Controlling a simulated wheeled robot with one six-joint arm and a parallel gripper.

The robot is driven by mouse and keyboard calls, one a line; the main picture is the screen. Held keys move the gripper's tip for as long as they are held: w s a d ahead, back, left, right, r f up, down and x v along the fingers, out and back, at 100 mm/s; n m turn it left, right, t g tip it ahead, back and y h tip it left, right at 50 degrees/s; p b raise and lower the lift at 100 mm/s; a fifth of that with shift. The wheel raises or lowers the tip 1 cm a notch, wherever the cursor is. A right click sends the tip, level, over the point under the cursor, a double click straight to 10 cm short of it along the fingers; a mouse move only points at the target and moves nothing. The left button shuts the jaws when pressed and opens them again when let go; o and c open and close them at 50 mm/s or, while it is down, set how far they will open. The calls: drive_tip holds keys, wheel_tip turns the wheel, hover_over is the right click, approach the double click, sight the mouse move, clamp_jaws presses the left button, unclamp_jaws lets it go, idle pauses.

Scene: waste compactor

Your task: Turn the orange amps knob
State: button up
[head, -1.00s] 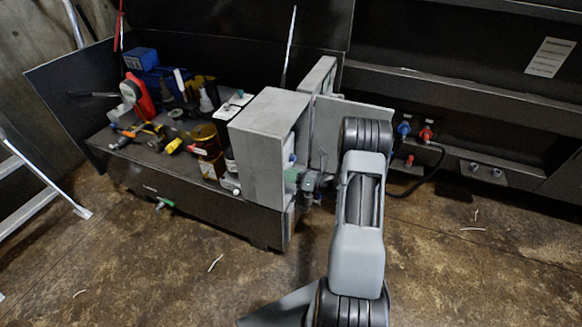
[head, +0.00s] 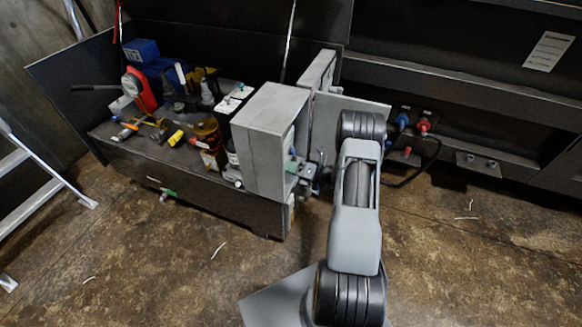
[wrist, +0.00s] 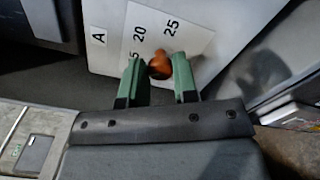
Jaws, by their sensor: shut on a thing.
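In the wrist view, the orange amps knob (wrist: 159,68) is a small round knob on a pale panel (wrist: 112,62) with an "A" label and the numbers 20 and 25. My gripper (wrist: 158,61) has green fingers, one on each side of the knob, and is shut on it. The fingers and the knob hide part of the scale. In the head view, the gripper (head: 304,177) is at the open side of a grey box (head: 268,140). The knob is not visible there.
A dark bench to the left carries a blue box (head: 142,52), a red tool (head: 140,92) and several cans. A grey open door (head: 345,118) stands beside my arm. Red and blue connectors (head: 423,127) sit to the right. The floor in front is mostly clear.

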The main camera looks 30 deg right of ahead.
drive_tip(key=o, duration=0.9)
drive_tip(key=p+v, duration=0.1)
drive_tip(key=v, duration=1.2)
drive_tip(key=shift+s+d, duration=0.25)
drive_tip(key=shift+s, duration=0.1)
